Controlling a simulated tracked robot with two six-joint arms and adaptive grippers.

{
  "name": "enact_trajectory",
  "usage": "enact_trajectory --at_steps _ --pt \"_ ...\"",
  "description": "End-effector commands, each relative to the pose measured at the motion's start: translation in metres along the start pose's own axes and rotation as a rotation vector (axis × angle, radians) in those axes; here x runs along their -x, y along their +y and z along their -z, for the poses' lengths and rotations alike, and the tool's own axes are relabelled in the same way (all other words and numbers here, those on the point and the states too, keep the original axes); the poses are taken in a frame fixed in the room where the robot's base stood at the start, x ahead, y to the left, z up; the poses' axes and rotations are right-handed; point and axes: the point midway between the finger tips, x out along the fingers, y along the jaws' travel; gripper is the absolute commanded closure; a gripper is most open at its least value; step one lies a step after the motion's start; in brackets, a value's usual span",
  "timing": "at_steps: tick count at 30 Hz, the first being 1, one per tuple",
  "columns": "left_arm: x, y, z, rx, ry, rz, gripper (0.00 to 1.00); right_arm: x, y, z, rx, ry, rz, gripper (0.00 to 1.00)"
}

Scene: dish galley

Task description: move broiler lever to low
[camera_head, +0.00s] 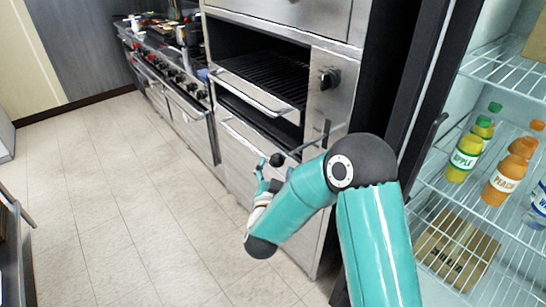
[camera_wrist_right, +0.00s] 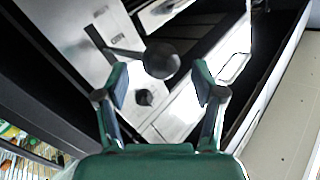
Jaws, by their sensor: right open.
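The broiler (camera_head: 345,112) is a steel unit with an open grate. Its lever ends in a black ball (camera_head: 277,159), with a thin bar running right to a bracket on the broiler's front. In the right wrist view the black ball (camera_wrist_right: 161,59) shows between my right gripper's two fingertips, apart from both; I cannot tell how deep it sits between them. My right gripper (camera_head: 265,171) is open and empty, beside the ball in the head view and partly hidden by my arm. My left gripper is not in view.
A black knob (camera_head: 328,79) is on the broiler's front above the lever. A pulled-out grate rack (camera_head: 270,103) juts out to its left. An open fridge with juice bottles (camera_head: 466,157) stands at the right. The tiled floor (camera_head: 110,200) at left is clear.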

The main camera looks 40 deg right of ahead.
Motion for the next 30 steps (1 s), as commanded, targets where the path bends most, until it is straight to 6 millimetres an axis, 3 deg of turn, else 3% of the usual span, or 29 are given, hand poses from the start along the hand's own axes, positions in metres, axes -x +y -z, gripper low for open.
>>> enact_trajectory --at_steps 7,19,30 --pt "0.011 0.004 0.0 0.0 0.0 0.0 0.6 -0.033 0.0 0.001 0.0 -0.001 -0.001 0.31" --pt "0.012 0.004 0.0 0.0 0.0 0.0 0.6 -0.04 -0.001 -0.001 0.0 -0.001 0.001 0.31" --pt "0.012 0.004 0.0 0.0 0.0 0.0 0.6 -0.04 -0.003 0.0 0.0 0.0 0.007 0.91"
